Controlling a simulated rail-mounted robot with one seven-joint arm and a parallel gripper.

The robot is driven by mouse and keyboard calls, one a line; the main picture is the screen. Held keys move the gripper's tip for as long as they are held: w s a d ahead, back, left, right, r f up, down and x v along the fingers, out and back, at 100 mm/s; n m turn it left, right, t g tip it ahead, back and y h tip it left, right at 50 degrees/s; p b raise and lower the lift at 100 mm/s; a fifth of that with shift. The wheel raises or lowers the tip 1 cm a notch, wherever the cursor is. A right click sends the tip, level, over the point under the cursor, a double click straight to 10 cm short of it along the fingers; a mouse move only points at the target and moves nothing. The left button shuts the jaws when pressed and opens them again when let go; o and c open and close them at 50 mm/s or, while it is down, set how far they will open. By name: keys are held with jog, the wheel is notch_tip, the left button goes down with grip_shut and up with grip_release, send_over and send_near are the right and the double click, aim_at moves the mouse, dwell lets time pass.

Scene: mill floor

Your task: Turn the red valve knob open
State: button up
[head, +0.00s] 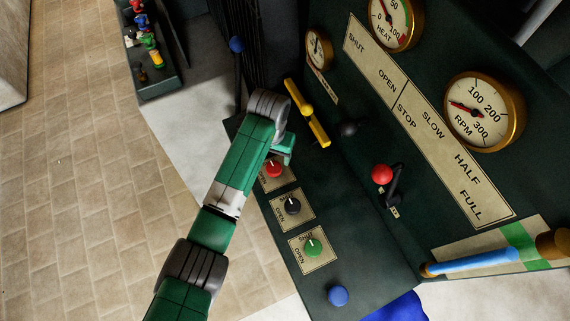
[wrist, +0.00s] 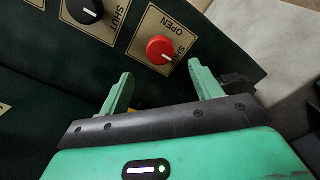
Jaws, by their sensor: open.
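The red valve knob (head: 274,168) sits on a cream plate on the dark green console in the head view, partly covered by my arm. In the wrist view the red knob (wrist: 160,50) shows whole, with a white pointer line and the words OPEN and SHUT on its plate (wrist: 178,24).
A black knob (head: 292,206) and a green knob (head: 313,247) sit in a row below the red one. A yellow handle (head: 308,112), a red-balled lever (head: 382,174) and a blue-topped lever (head: 237,45) stand nearby. A blue button (head: 338,295) is at the console's lower end.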

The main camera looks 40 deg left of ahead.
aim_at(274, 167)
notch_tip(274, 167, down, 8)
jog(key=shift+r+b, duration=0.15)
jog(key=shift+b, duration=0.5)
jog(key=c, duration=1)
